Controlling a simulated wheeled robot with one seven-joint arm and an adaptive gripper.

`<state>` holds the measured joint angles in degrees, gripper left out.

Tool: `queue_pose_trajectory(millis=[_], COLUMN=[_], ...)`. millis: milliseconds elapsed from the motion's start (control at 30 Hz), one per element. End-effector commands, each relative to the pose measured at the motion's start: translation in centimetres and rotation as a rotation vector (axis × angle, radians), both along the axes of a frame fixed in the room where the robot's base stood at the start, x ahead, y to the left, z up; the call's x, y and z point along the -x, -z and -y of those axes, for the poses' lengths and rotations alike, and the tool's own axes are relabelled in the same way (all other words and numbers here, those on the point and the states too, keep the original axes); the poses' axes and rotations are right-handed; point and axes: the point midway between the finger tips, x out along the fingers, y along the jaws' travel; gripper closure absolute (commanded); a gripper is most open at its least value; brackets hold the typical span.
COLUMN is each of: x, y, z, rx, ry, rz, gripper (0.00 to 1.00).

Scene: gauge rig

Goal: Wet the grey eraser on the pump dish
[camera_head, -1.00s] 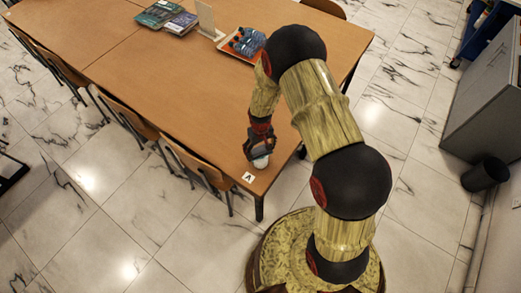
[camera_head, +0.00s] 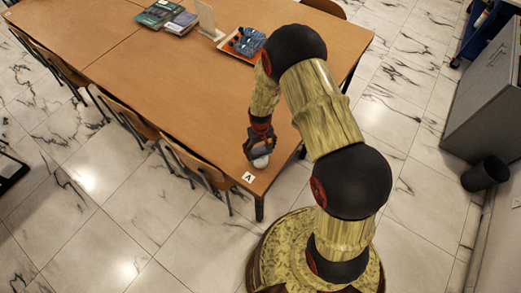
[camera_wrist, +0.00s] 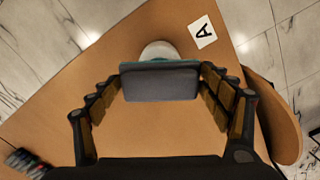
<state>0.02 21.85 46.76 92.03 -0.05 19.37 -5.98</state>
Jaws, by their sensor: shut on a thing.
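My gripper (camera_wrist: 160,88) is shut on the grey eraser (camera_wrist: 160,84), a dark grey block with a teal strip along its far edge, held across its width between the fingers. In the wrist view the white pump dish (camera_wrist: 160,48) shows just past the eraser and is partly hidden by it. In the head view my gripper (camera_head: 257,149) is low at the near corner of the table, with the pale dish (camera_head: 261,162) right at its tip. I cannot tell whether the eraser touches the dish.
A white card marked A (camera_head: 248,177) lies on the table (camera_head: 180,90) near its corner, beside the dish. An orange-rimmed tray (camera_head: 234,53) with blue items, books (camera_head: 160,14) and a white stand (camera_head: 207,20) are farther back. Chairs line the left side. The middle tabletop is clear.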

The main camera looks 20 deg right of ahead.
Motion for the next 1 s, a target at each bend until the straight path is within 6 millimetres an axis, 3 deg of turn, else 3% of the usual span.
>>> queue_pose_trajectory(millis=[800,1000], x=[-0.1,0.0], y=[-6.2,-6.5], z=[0.0,0.0], rx=[0.000,0.000], ry=[0.000,0.000], rz=[0.002,0.001], gripper=[0.42,0.42])
